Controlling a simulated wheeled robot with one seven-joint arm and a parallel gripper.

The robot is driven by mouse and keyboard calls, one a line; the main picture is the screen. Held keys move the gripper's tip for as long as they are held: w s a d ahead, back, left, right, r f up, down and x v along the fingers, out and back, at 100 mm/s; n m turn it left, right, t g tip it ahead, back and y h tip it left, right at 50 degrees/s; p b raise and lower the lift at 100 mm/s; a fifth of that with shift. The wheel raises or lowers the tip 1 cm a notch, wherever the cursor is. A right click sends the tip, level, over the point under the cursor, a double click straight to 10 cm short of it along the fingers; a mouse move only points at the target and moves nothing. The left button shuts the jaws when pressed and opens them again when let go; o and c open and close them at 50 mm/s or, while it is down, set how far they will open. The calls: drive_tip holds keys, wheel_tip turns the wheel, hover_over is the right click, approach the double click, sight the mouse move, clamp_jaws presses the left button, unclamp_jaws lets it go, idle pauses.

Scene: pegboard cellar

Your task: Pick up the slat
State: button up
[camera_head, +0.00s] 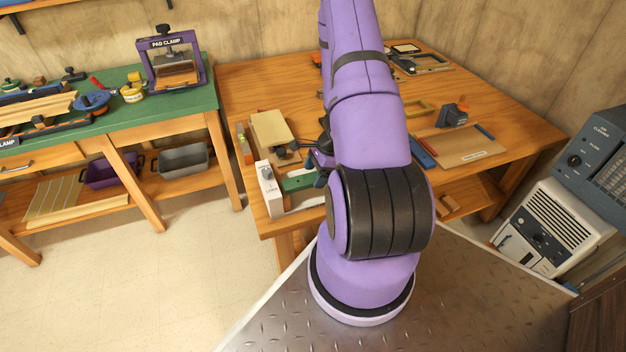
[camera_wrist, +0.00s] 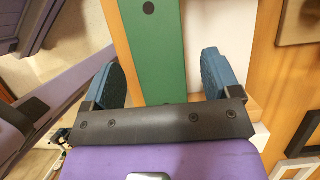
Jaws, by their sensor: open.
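The slat appears to be a flat green strip with a dark round hole (camera_wrist: 156,50). In the wrist view it runs between the two blue-grey fingers of my gripper (camera_wrist: 163,65), with a gap on each side. The gripper is open and holds nothing. The strip's near end is hidden behind the gripper's dark crossbar. In the head view a short piece of green (camera_head: 298,184) shows on the wooden bench's front left, beside my arm. My arm hides most of the gripper there.
A white labelled block (camera_head: 267,192) stands left of the green strip on the wooden bench (camera_head: 255,90). A pale board (camera_head: 271,130) lies behind it. A brown panel (camera_head: 465,148) lies on the right. A green-topped bench (camera_head: 110,105) stands at the left.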

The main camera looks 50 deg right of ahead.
drive_tip(key=shift+w+a+f, duration=0.1)
drive_tip(key=shift+a+f, duration=0.1)
drive_tip(key=shift+f, duration=0.3)
drive_tip(key=c, duration=1.1)
drive_tip(key=shift+o, duration=0.2)
drive_tip(key=shift+r, duration=0.15)
